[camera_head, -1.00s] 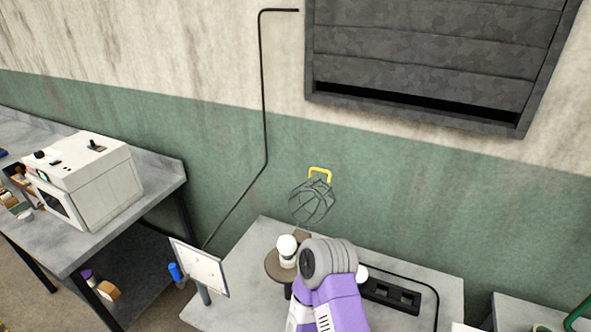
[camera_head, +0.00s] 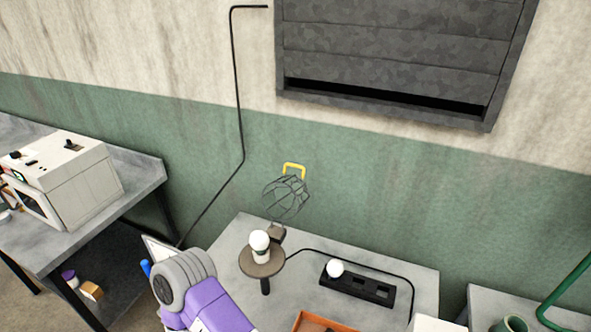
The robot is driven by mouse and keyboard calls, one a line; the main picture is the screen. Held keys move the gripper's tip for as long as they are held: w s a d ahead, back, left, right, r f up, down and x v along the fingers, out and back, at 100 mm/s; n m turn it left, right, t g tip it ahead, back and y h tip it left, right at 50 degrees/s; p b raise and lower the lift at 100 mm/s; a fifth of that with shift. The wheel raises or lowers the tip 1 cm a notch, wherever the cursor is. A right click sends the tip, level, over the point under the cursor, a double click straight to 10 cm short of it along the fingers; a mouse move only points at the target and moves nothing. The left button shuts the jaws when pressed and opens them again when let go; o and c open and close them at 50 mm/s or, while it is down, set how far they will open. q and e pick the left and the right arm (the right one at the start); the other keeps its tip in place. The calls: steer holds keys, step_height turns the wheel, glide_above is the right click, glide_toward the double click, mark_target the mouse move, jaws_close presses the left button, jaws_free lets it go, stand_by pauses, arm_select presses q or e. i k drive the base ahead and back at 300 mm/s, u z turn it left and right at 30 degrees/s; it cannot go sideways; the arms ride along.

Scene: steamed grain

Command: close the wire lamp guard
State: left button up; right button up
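The wire lamp guard (camera_head: 286,198) is a dark wire cage, swung up and back on its hinge behind the lamp. A yellow loop handle (camera_head: 293,170) is at its top end. A white bulb (camera_head: 260,241) stands upright and uncovered on the round brown lamp base (camera_head: 262,264). The guard is apart from the bulb. A purple and grey link of my own arm shows at the lower left, in front of the bench.
The grey bench (camera_head: 226,262) holds a black socket strip (camera_head: 378,291) with a second white bulb (camera_head: 335,268), and an orange tray (camera_head: 312,319) at the front. A black cable runs over the bench. A dark shutter hangs above.

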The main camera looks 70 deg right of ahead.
mark_target(290, 186)
steer(key=k, duration=0.35)
steer(key=z, duration=0.9)
